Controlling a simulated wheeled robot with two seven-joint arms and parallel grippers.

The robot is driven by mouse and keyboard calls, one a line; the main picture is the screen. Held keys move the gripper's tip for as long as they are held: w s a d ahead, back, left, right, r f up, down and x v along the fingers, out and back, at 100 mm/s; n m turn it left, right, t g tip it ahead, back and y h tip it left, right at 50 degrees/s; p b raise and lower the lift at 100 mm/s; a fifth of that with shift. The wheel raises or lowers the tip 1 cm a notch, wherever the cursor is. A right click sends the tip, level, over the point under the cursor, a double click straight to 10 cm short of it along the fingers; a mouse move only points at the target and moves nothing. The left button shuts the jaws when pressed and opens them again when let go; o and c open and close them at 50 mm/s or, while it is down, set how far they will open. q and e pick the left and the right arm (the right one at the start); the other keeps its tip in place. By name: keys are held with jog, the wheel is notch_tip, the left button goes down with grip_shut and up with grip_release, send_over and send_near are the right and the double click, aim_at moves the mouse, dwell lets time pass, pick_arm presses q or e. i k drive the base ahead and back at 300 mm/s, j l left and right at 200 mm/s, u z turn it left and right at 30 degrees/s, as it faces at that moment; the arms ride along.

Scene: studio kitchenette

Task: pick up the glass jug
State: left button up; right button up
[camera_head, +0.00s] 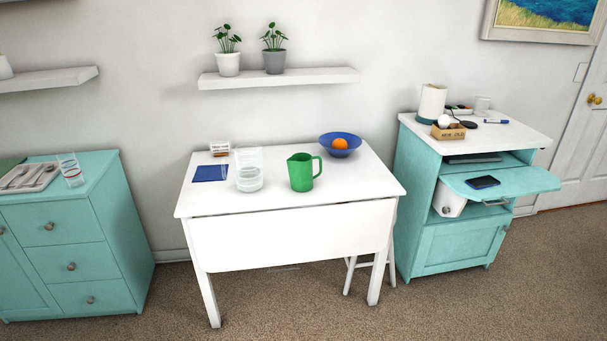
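A clear glass jug (249,170) stands upright on the white drop-leaf table (215,204), left of the middle of the tabletop. A green jug (301,172) with a handle on its right stands just to the right of it; the two look apart. Neither of my grippers is in the head view, and nothing touches the glass jug.
A blue cloth (210,173) and a small box (219,148) lie left of the glass jug. A blue bowl (341,152) holding an orange (340,143) stands at the back right. The table's front strip is clear. Teal cabinets (122,225) flank the table.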

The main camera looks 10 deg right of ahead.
aim_at(248, 157)
jog(key=i+l+u, duration=0.15)
jog(key=i+l, duration=1.45)
jog(key=l, duration=0.15)
